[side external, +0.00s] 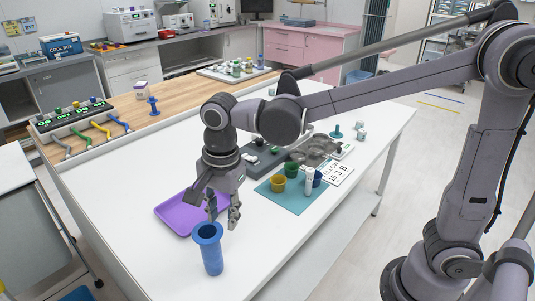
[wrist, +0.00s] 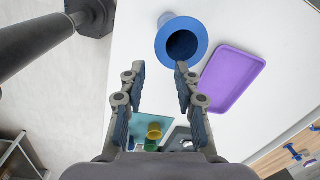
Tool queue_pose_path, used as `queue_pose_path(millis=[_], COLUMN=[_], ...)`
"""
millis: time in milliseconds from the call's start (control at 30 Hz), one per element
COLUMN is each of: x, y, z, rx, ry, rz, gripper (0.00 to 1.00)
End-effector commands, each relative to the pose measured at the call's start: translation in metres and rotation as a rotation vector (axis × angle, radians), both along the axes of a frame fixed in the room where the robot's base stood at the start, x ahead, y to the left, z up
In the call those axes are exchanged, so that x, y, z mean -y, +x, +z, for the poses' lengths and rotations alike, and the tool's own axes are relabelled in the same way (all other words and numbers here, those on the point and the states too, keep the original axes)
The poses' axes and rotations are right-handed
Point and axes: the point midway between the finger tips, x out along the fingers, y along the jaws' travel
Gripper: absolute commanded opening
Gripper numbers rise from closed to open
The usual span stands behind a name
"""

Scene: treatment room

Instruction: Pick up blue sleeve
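The blue sleeve (side external: 211,258) is a hollow tube with a wide flange at its top. It stands upright on the white table, near the front edge in the side external view. In the wrist view its round flange and dark opening (wrist: 182,42) show at the top, beyond the fingertips. My gripper (side external: 223,217) is open and empty, pointing down just above and slightly right of the sleeve's flange in the side external view. In the wrist view my gripper (wrist: 160,68) has its two fingers apart, with bare white table between the tips. The right fingertip overlaps the flange's lower edge in that picture.
A purple tray (side external: 172,213) lies beside the sleeve; it also shows in the wrist view (wrist: 230,80). A teal mat (side external: 290,203) with several small cups and a white bottle (side external: 309,182) lies behind my gripper. The white table (side external: 320,225) is clear right of the sleeve.

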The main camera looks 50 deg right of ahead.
Motion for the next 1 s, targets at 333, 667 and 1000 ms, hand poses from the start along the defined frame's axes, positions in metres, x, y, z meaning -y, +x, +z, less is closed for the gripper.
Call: queue_pose_path(millis=[333, 667, 1000], x=[-0.027, -0.027, -0.027], y=[0.004, 0.005, 0.005], z=[-0.017, -0.058, -0.082], rx=[-0.066, -0.065, -0.065], ry=[-0.021, -0.020, -0.020], rz=[-0.172, -0.172, -0.171], gripper=[0.32, 0.32, 0.32])
